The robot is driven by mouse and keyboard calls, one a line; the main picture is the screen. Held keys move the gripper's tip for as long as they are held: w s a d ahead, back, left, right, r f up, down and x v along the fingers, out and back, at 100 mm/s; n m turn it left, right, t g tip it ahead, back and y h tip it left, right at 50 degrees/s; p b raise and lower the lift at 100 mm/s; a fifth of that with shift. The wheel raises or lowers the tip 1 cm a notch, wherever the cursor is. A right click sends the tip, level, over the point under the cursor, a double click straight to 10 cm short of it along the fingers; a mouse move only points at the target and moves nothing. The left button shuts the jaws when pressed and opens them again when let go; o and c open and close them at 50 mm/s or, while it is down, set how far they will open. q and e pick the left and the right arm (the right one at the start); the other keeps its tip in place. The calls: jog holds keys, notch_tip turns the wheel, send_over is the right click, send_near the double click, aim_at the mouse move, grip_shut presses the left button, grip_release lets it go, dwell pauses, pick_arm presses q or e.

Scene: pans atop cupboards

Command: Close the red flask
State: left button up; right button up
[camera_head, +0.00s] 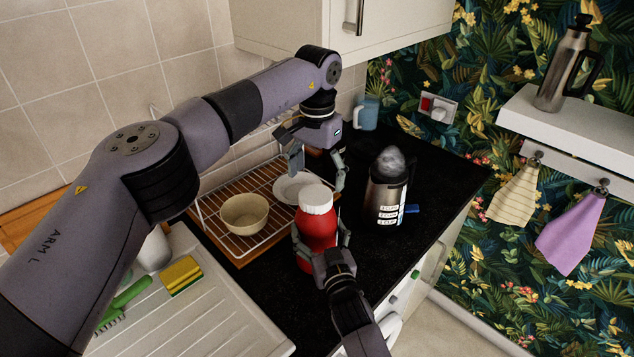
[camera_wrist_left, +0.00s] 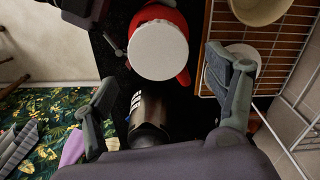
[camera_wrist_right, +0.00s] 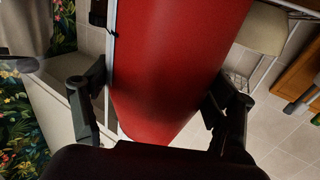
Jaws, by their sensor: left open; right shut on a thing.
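The red flask (camera_head: 318,230) stands upright on the black counter, with a white lid (camera_head: 316,197) on its top. My right gripper (camera_head: 320,242) is shut on the flask's body from the front; in the right wrist view the red body (camera_wrist_right: 175,65) fills the space between the fingers. My left gripper (camera_head: 318,165) is open and empty, above and behind the lid, pointing down. In the left wrist view the round white lid (camera_wrist_left: 158,50) lies ahead of the open fingers, apart from them. I cannot tell whether the lid is fully seated.
A steel jug (camera_head: 384,195) stands just right of the flask. A wire rack (camera_head: 225,200) with a cream bowl (camera_head: 244,216) and a white plate (camera_head: 296,187) is at left. A blue mug (camera_head: 367,113) is behind. Bare counter (camera_head: 270,285) lies in front.

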pick_arm(q)
jog(key=shift+c, duration=0.3)
jog(key=n, duration=0.4)
jog(key=shift+r, duration=0.15)
jog(key=n, duration=0.5)
jog(key=shift+r, duration=0.2)
jog(key=n, duration=0.6)
jog(key=shift+s+r, duration=0.1)
jog(key=shift+r, duration=0.1)
jog(key=n, duration=0.3)
jog(key=shift+r+n, duration=0.15)
jog(key=shift+n, duration=0.25)
jog(key=n, duration=0.5)
jog(key=shift+r, duration=0.2)
jog(key=n, duration=0.4)
jog(key=shift+s+a+r, duration=0.1)
jog(key=n, duration=0.5)
jog(key=shift+r, duration=0.25)
jog(key=n, duration=0.5)
jog(key=shift+r, duration=0.15)
